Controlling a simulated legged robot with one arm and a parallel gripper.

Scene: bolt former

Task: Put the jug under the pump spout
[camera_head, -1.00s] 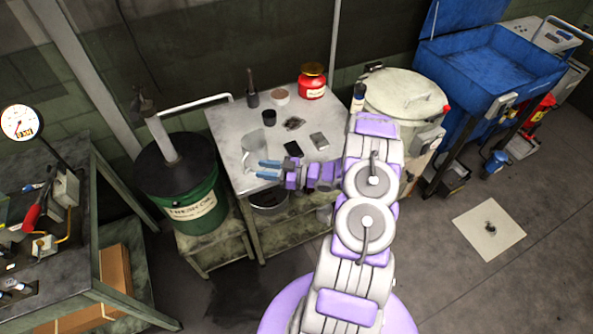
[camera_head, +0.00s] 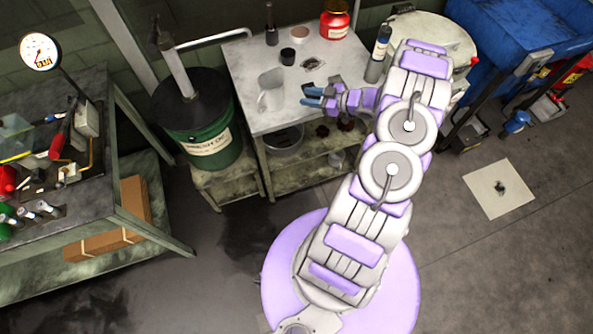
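A grey translucent jug (camera_head: 271,90) stands upright on the pale worktable (camera_head: 250,63). My gripper (camera_head: 308,96) is just right of the jug, its two blue fingers parted and pointing left toward it. No object shows between the fingers, and a small gap to the jug seems visible. The pump (camera_head: 176,70) rises from the dark lid of the green drum (camera_head: 208,143), left of the table. Its dark head and spout (camera_head: 158,35) are at the top; the spout's exact outlet is hard to make out.
A dark bottle (camera_head: 271,24), a small black cup (camera_head: 287,55) and a red jar (camera_head: 334,23) stand at the table's back. A spray can (camera_head: 377,57) stands by my arm. A cluttered bench (camera_head: 150,222) is at left.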

